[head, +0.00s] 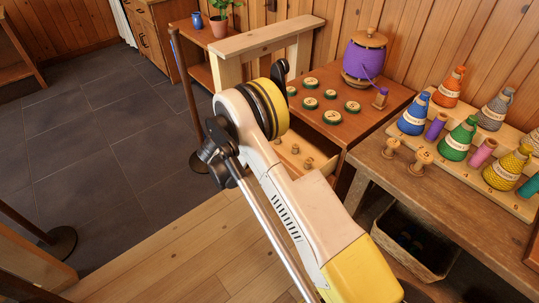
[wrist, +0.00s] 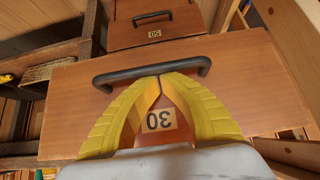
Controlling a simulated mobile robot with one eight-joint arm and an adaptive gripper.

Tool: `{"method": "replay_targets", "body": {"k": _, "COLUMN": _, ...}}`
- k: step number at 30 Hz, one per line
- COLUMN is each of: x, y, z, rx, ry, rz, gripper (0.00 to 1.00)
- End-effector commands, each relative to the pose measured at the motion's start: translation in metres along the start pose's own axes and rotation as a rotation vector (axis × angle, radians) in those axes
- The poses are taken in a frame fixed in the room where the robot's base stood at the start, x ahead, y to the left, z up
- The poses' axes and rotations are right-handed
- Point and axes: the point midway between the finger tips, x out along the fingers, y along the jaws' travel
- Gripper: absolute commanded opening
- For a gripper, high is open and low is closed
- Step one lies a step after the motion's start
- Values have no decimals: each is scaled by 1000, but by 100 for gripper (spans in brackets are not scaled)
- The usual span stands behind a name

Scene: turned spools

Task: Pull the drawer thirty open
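In the wrist view the drawer thirty front (wrist: 250,85) is a wide brown wooden panel with an upside-down 30 label (wrist: 160,119). Its black bar handle (wrist: 120,78) runs across the panel. My gripper (wrist: 160,78) has its yellow fingers closed together, with the tips at the middle of the handle. I cannot tell whether they are hooked behind the bar or only touch it. In the head view an open drawer (head: 318,160) with small wooden spools inside shows under the cabinet top (head: 335,125), partly behind my arm. My gripper is hidden there.
A second drawer front (wrist: 183,18), labelled 50, sits farther back. A workbench (head: 375,168) with colourful cones stands on the right, a basket (head: 410,240) below it. A purple spool (head: 364,62) and green discs rest on the cabinet. Open floor (head: 95,150) lies left.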

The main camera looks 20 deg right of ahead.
Motion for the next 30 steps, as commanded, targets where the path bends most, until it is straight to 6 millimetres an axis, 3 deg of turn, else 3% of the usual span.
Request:
{"method": "replay_targets", "body": {"k": 4, "x": -12, "y": -1, "z": 14, "rx": -3, "ry": -2, "rz": -3, "gripper": 0}}
{"method": "replay_targets", "body": {"k": 12, "x": -20, "y": -1, "z": 22, "rx": 0, "ry": -2, "rz": -1, "gripper": 0}}
{"method": "replay_targets", "body": {"k": 25, "x": -20, "y": -1, "z": 21, "rx": 0, "ry": -1, "rz": -1, "gripper": 0}}
{"method": "replay_targets", "body": {"k": 30, "x": -26, "y": -2, "z": 11, "rx": 0, "ry": -1, "rz": -1, "gripper": 0}}
